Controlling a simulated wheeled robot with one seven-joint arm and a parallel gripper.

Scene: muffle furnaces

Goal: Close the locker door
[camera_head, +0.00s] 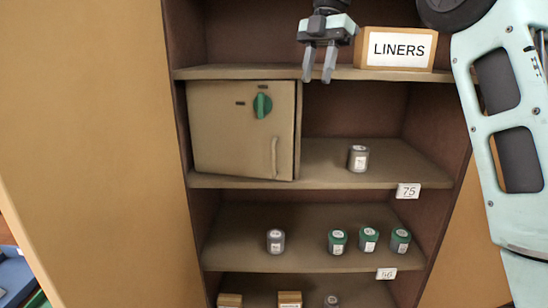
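The locker (291,173) is a tan box on the left of the second visible shelf. Its locker door (222,138) faces me, with a green knob (262,105) near the top and a vertical handle (275,157) at the lower right. The door looks shut or nearly shut; I cannot tell whether it is flush. My gripper (319,78) hangs above and to the right of the door, in front of the upper shelf edge. Its two fingers point down, apart and empty, not touching the locker.
A LINERS box (397,49) stands on the upper shelf, right of my gripper. A grey jar (358,158) stands right of the locker. Several jars stand on the shelf (300,222) below. A large tan panel (90,150) is at left. My arm fills the right side.

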